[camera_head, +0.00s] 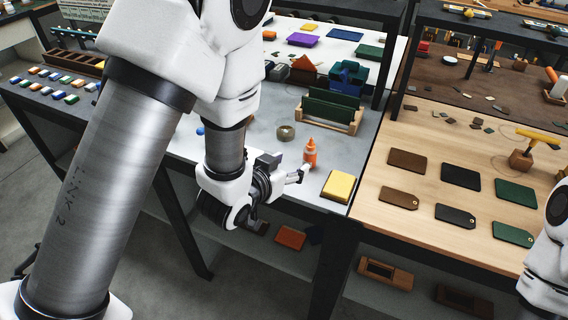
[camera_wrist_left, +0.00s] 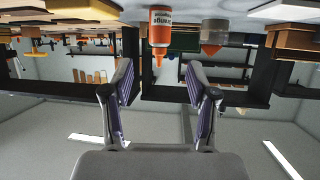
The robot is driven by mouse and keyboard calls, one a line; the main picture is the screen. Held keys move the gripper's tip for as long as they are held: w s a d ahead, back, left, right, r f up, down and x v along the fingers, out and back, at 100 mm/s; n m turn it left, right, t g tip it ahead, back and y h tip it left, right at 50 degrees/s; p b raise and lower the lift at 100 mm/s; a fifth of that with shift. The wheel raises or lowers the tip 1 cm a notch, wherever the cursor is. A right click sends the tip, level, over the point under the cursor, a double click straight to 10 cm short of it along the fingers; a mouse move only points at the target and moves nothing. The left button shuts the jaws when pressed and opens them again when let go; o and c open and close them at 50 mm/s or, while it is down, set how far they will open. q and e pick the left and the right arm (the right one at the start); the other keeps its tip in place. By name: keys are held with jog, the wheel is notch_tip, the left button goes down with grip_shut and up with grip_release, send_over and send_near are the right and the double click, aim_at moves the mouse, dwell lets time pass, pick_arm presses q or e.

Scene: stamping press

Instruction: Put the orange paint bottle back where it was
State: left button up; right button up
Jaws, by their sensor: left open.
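The orange paint bottle (camera_head: 310,153) stands upright on the grey tabletop near its front edge. In the left wrist view the bottle (camera_wrist_left: 160,32) shows upside down at the top, with a white label and an orange nozzle. My left gripper (camera_head: 300,174) is just in front of the bottle in the head view, low over the table's front edge. In the left wrist view its fingers (camera_wrist_left: 159,82) are spread with nothing between them, and the bottle is beyond the fingertips. I cannot tell whether a fingertip touches it. My right gripper is out of view.
A yellow block (camera_head: 339,187) lies right of the bottle. A small round roll (camera_head: 286,132) and a wooden rack with green panels (camera_head: 333,108) stand behind it. A wooden table (camera_head: 385,222) with coloured tags adjoins on the right. Part of my right arm shows at the right edge.

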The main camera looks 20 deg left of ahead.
pick_arm(q)
jog(key=s+a+f+g+p, duration=0.2)
jog(key=s+f, duration=0.4)
jog(key=s, duration=0.3)
jog(key=s+a+f+n+g+y+p, duration=0.1)
jog(key=s+f+g+p, duration=0.3)
jog(key=s, duration=0.5)
jog(key=s+a+f+n+g+y+p, duration=0.1)
jog(key=s+a+f+g+p, duration=0.1)
jog(key=s+f+g, duration=0.5)
jog(key=shift+s+a+f+p, duration=0.35)
jog(key=shift+s+f+p, duration=0.35)
jog(key=shift+s+f, duration=0.2)
jog(key=shift+r, duration=0.1)
